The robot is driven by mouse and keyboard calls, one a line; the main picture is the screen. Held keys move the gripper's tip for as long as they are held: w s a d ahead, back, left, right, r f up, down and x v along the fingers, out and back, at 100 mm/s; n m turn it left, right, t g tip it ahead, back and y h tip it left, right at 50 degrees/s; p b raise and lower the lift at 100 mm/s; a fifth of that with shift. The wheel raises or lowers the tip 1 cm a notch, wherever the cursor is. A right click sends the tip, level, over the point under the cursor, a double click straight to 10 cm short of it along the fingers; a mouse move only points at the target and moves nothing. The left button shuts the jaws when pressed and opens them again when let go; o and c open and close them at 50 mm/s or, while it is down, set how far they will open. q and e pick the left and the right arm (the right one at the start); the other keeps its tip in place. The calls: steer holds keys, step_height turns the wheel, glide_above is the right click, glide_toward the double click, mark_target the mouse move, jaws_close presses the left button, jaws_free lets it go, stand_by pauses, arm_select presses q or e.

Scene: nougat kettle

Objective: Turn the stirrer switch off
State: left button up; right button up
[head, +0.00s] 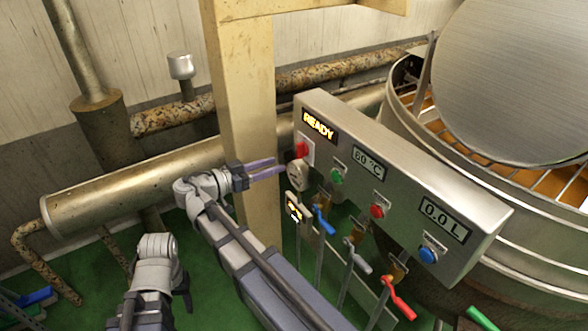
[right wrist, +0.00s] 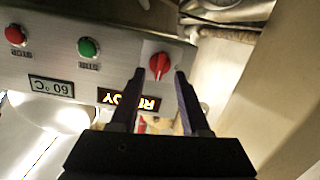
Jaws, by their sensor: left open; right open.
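A red rotary knob (head: 302,149) on a pale plate sits at the left end of the grey control box (head: 400,165), below the READY display. No stirrer label is readable. In the right wrist view the knob (right wrist: 159,66) appears upside down, between and just beyond my open fingertips. My right gripper (head: 284,169), with purple fingers, points at this end of the box. The fingers (right wrist: 158,72) show no clear contact with the knob. My left gripper (head: 184,296) is low at the left, away from the box; its fingers are hardly visible.
The box also has a green button (head: 337,177), a red button (head: 377,211) and a blue button (head: 428,254). Several levers hang below, including a blue one (head: 323,220) and a red one (head: 402,302). A yellowish post (head: 248,110) stands behind my right gripper. The kettle (head: 400,95) is at right.

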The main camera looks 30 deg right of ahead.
mark_target(296, 151)
steer(key=shift+m+h, duration=0.6)
steer(key=shift+m, duration=0.3)
steer(key=shift+w+d+r, duration=0.2)
steer(key=shift+d, duration=1.15)
steer(key=shift+w+d+r, duration=0.15)
steer(key=shift+w+d, duration=0.05)
steer(key=shift+d, duration=1.2)
steer(key=shift+w+d+r, duration=0.2)
steer(key=shift+d, duration=1.15)
steer(key=shift+c, duration=0.3)
jaws_close()
